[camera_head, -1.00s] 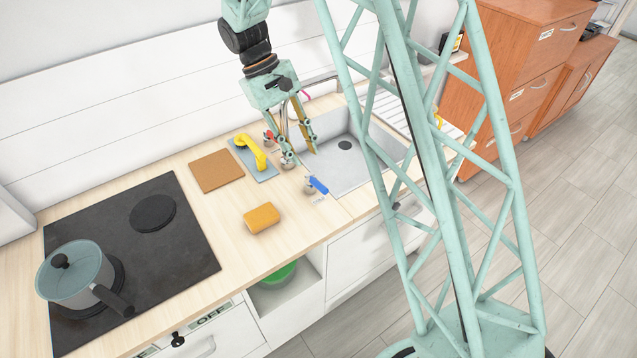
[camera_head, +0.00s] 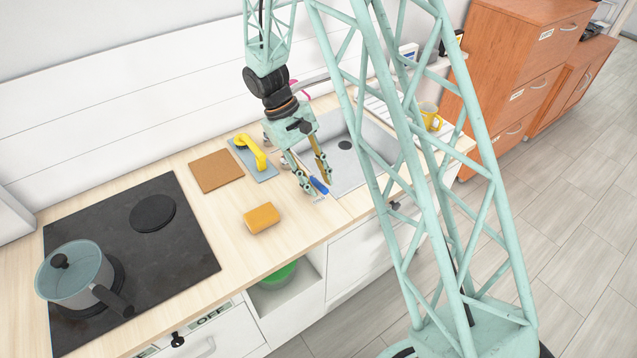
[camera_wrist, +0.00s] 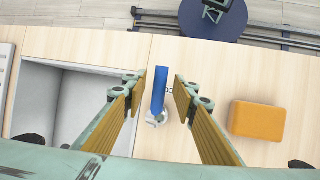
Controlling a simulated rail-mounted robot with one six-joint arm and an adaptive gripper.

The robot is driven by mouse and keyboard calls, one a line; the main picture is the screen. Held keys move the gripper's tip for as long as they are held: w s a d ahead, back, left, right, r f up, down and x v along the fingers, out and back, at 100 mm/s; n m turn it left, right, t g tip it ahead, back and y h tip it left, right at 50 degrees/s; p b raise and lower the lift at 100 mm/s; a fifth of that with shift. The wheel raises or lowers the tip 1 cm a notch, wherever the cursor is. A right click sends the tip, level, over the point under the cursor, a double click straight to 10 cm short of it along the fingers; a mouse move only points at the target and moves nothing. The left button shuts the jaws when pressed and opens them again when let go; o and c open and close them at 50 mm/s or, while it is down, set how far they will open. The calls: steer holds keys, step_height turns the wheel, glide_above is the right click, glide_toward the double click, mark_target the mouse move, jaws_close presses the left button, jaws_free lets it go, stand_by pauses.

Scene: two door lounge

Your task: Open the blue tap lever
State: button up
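The blue tap lever (camera_head: 319,186) is on the counter at the front left corner of the sink. In the wrist view the blue lever (camera_wrist: 158,92) points away from its round metal base (camera_wrist: 157,118). My gripper (camera_head: 319,188) is open and low over the lever. In the wrist view the two fingers of my gripper (camera_wrist: 162,82) stand on either side of the lever, with a gap on both sides. I cannot tell the exact height of the fingertips. The metal base is hidden by my gripper in the head view.
An orange sponge (camera_head: 262,218) lies left of the lever; it also shows in the wrist view (camera_wrist: 257,121). The sink basin (camera_head: 352,172) is to the right. A pot (camera_head: 75,272) stands on the hob (camera_head: 130,250).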

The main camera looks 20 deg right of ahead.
steer(key=shift+f, duration=0.25)
steer(key=shift+s, duration=0.1)
jaws_close()
